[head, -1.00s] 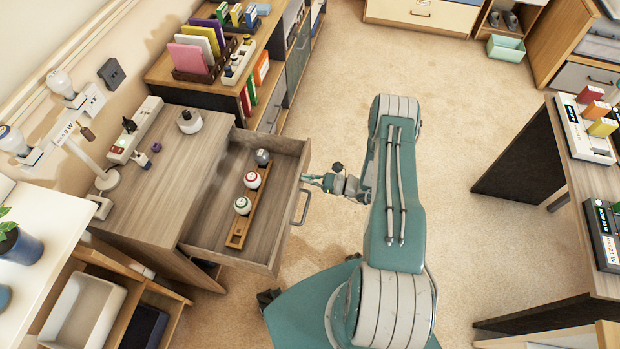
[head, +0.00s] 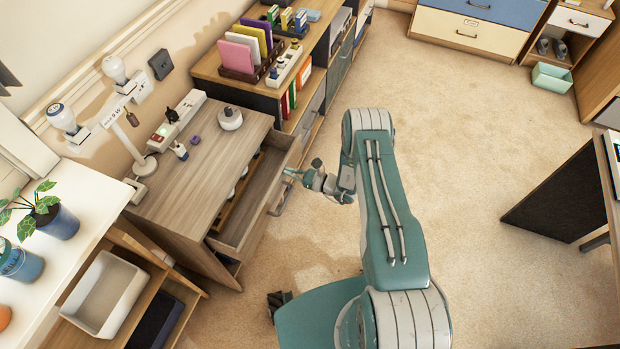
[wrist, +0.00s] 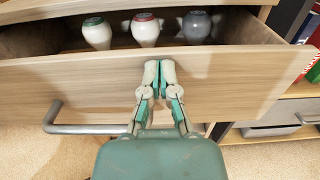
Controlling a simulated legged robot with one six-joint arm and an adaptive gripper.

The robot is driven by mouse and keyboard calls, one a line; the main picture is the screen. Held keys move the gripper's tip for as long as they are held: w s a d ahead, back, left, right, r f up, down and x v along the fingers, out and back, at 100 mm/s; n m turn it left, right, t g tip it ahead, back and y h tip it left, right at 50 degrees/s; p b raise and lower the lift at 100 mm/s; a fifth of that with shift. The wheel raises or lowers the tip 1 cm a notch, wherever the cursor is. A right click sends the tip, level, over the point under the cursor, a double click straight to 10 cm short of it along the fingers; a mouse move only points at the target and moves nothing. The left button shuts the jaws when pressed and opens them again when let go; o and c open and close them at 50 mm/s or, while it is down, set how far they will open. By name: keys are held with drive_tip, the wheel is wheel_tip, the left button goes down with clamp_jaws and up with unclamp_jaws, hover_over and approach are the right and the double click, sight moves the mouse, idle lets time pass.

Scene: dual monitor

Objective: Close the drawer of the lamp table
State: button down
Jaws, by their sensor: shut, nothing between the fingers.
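The lamp table (head: 200,172) stands at the left in the head view, with a wood-grain top. Its drawer (head: 262,190) is partly open, jutting out to the right of the top. In the wrist view the drawer front (wrist: 75,84) fills the middle, with a grey bar handle (wrist: 90,129) at lower left. My gripper (head: 288,171) is shut and empty. Several bulbs (wrist: 145,29) sit inside the drawer, partly hidden under the table top.
On the table top stand a lamp (head: 132,140), a power strip (head: 178,118) and a white round pot-like object (head: 230,118). A shelf unit (head: 240,85) with folders adjoins behind. An open cabinet (head: 150,265) stands in front.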

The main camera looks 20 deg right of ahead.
drive_tip(key=x, duration=1.1)
drive_tip(key=shift+w+d+r, duration=0.1)
drive_tip(key=shift+r, duration=0.1)
drive_tip(key=v, duration=1.4)
drive_tip(key=shift+f, duration=0.3)
